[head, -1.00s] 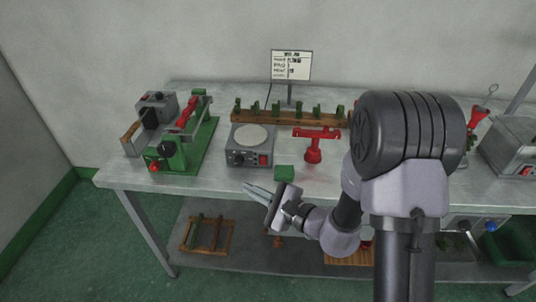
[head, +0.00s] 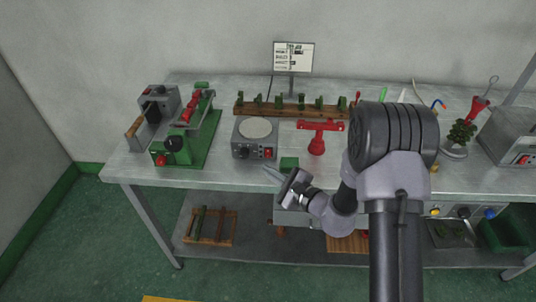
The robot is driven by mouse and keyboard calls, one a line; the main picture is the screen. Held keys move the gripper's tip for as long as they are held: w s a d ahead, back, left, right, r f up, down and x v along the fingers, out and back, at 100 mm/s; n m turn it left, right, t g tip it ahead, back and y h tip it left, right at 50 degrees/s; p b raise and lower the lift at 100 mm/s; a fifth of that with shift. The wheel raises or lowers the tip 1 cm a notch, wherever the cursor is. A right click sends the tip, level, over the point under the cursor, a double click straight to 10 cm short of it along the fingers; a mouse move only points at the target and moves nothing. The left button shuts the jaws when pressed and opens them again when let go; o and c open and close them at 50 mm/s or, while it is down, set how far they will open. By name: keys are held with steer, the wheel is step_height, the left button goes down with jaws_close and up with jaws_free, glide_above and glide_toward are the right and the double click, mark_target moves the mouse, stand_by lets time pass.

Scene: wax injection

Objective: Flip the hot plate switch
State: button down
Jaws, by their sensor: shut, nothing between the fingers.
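The hot plate (head: 243,148) is a grey box with a round pale top plate (head: 255,128), standing on the table left of centre. Its front has a dark knob (head: 241,152) at left and a red switch (head: 268,153) at right. Which way the switch is tipped is too small to tell.
A red stand (head: 317,138) is right of the hot plate, and a green-based machine (head: 190,142) is left. A wooden rack (head: 285,109) with green pieces and a sign (head: 293,57) stand behind.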

mark_target(259, 155)
steer(key=shift+w+f, duration=0.2)
steer(key=shift+w, duration=1.4)
steer(key=shift+w+b, duration=0.1)
steer(key=shift+b, duration=0.2)
stand_by(0.5)
steer(key=shift+w, duration=0.3)
steer(key=shift+w+f, duration=0.1)
steer(key=shift+w, duration=0.2)
stand_by(0.5)
steer(key=shift+s+b, duration=0.15)
steer(key=shift+b, duration=0.15)
steer(key=shift+s, duration=0.6)
steer(key=shift+s+r+b, duration=0.2)
steer(key=shift+s+b, duration=0.15)
steer(key=shift+s, duration=0.9)
steer(key=shift+s+r+b, duration=0.2)
steer(key=shift+s+b, duration=0.15)
steer(key=shift+s, duration=0.9)
